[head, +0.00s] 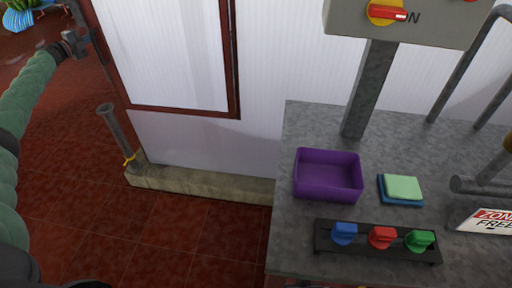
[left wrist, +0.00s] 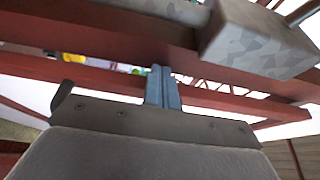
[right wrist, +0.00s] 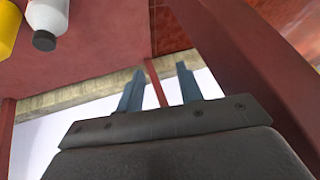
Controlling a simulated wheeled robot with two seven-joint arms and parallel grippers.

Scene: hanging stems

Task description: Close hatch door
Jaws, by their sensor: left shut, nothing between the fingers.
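A red-framed white panel, which looks like the hatch door (head: 165,55), stands upright against the pale wall in the head view. I cannot tell whether it is fully closed or ajar. My left gripper (head: 75,42) is at its left edge, close to the red frame; contact is unclear. In the left wrist view its blue fingers (left wrist: 161,72) are together and empty, in front of red beams (left wrist: 120,65). My right gripper is outside the head view. In the right wrist view its fingers (right wrist: 158,75) are apart and empty, with a red bar and white surface beyond.
A grey table (head: 300,120) at the right holds a purple tray (head: 328,192), sponges (head: 402,188) and a black rack with coloured knobs (head: 380,255). A grey post (head: 115,135) stands left of the wall. Red tiled floor is clear below. A white bottle (right wrist: 48,15) shows in the right wrist view.

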